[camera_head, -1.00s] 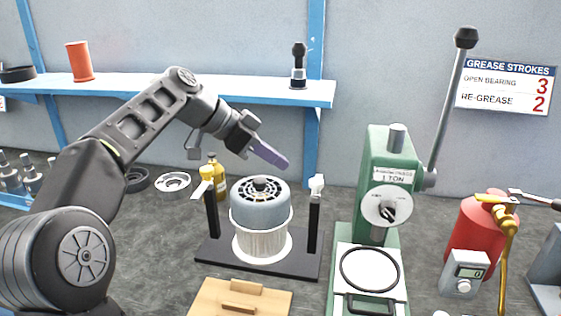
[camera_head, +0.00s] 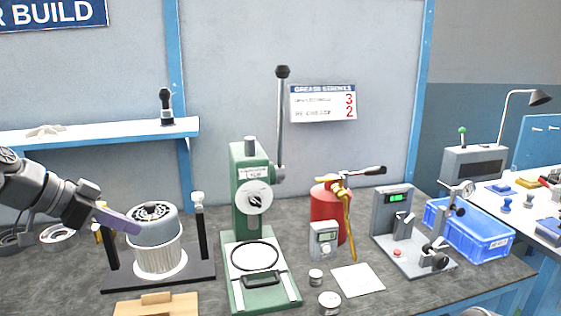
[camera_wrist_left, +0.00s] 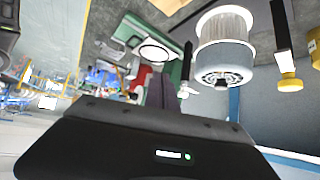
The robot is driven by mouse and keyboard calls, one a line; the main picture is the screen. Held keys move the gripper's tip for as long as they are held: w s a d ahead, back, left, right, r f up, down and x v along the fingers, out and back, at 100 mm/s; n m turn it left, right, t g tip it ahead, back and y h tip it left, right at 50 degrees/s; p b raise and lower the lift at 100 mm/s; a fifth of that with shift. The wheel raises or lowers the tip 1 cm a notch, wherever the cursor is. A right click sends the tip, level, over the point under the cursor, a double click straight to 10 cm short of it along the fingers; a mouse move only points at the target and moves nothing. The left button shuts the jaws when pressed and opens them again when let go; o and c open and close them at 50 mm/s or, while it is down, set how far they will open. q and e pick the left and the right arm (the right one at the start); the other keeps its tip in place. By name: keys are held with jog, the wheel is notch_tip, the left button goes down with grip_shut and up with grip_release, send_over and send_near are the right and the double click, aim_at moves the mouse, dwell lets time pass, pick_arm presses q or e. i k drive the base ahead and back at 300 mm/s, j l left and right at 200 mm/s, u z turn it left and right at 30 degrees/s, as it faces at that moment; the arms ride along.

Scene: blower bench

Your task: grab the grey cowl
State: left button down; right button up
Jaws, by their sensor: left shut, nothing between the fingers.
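The grey cowl (camera_head: 158,232) is a blue-grey cap with a dark vented top, sitting upright on a pale ribbed cylinder (camera_head: 160,258) in a black stand between two posts. My left gripper (camera_head: 132,225) comes in from the left with its purple fingers shut and empty. In the head view its tip overlaps the cowl's left edge; I cannot tell whether they touch. In the left wrist view the cowl (camera_wrist_left: 222,64) appears to the right of the shut purple fingers (camera_wrist_left: 164,93), with a gap between them in the picture. My right gripper is not in view.
A green press (camera_head: 247,190) with a tall lever stands right of the stand. A wooden block (camera_head: 155,305) lies in front. A red canister (camera_head: 325,205), a grey gauge fixture (camera_head: 393,215) and a blue crate (camera_head: 490,240) are farther right. A blue shelf (camera_head: 100,133) is behind.

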aim_at(158, 233)
jog(key=k, duration=0.85)
